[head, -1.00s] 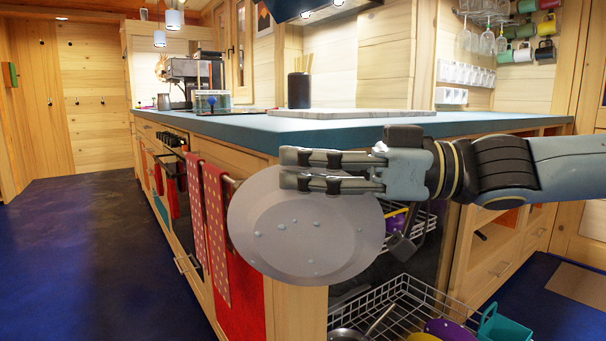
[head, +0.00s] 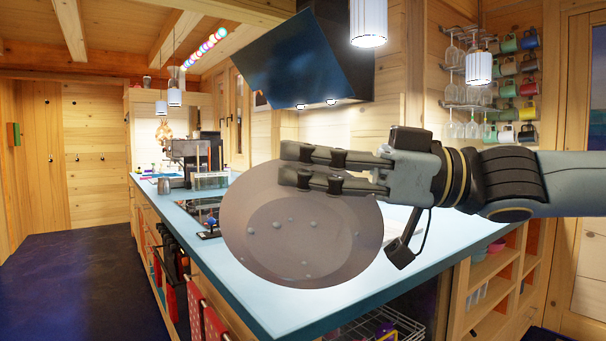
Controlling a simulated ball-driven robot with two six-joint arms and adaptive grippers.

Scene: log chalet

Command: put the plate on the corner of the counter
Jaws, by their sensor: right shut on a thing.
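The plate (head: 300,245) is grey and round, with several droplets on its face. My right gripper (head: 290,167) is shut on its upper rim and holds it tilted, face toward me. The plate shows in front of the blue counter (head: 270,313), and its near corner lies just below the plate in the picture. I cannot tell how far the plate is from the counter top. The plate and gripper hide part of the counter top. My left gripper is not in view.
A coffee machine (head: 190,155) and a metal jug (head: 164,185) stand at the counter's far end. A dark range hood (head: 310,60) and pendant lamps hang above. Mugs (head: 528,88) and glasses hang at the right. The near counter strip looks bare.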

